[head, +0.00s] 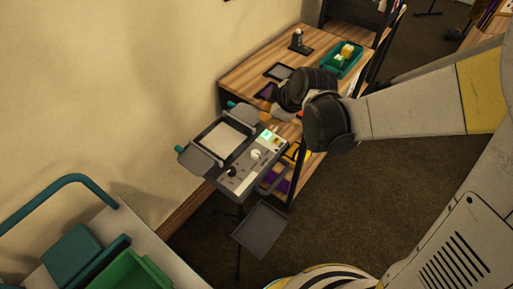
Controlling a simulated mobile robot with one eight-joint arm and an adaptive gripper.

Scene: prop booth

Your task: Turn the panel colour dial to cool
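The light panel (223,138) stands on a stand in the middle of the head view, with a pale face and dark side flaps. Its control box (243,168) is on the near right side. The box carries a white dial (256,154), a dark dial (232,171) and a small lit green display (266,138). I cannot read the labels or tell which dial sets colour. My arm comes in from the right, and its dark wrist end (292,92) is above and behind the control box, apart from both dials. My gripper's fingers are not clear there.
A wooden table (242,78) behind holds a teal bin (342,60) with yellow items, a dark upright device (298,41) and a flat dark tray (279,72). A dark plate (260,229) sits low before the panel. A cart (130,235) with green bins is at lower left.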

